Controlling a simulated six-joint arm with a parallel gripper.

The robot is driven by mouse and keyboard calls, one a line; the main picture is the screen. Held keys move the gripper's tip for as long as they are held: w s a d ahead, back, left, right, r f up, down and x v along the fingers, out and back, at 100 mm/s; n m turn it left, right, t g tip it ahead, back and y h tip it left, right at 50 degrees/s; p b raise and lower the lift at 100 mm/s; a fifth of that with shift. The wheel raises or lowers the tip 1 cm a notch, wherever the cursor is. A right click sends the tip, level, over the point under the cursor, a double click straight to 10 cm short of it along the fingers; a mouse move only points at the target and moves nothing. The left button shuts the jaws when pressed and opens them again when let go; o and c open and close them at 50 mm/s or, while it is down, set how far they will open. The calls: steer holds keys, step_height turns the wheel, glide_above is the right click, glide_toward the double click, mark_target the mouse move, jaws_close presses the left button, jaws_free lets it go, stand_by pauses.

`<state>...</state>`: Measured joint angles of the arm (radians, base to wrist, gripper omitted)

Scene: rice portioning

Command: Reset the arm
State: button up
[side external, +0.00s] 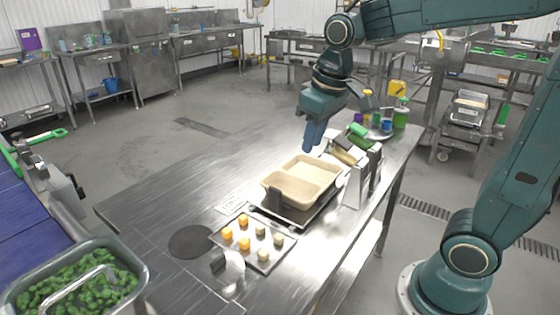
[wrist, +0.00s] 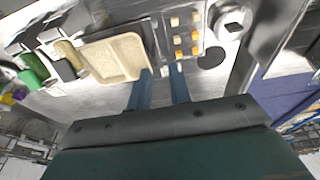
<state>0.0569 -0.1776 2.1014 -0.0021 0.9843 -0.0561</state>
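My gripper (side external: 312,138) hangs above the steel table, behind the beige two-compartment tray (side external: 299,181) in the side view. In the wrist view my gripper (wrist: 161,72) shows two blue fingers standing apart, with nothing between them. The beige tray also shows in the wrist view (wrist: 112,58), beyond the fingertips and partly behind the left finger. It looks empty and sits on a dark scale-like base in the side view. My gripper appears clear of the tray and the table.
A small tray (side external: 268,259) of orange and greenish cubes lies in front of the beige tray. A holder (side external: 359,181) with utensils stands right of it. Bottles (side external: 401,115) stand at the far table end. A bin of green pieces (side external: 72,284) is front left. The table's left half is mostly clear.

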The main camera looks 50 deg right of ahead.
steer(key=s+a+t, duration=0.1)
steer(key=s+t, duration=0.2)
steer(key=s, duration=1)
steer(key=shift+s+a+f, duration=0.25)
steer(key=shift+a+f, duration=0.05)
steer(key=shift+a, duration=0.05)
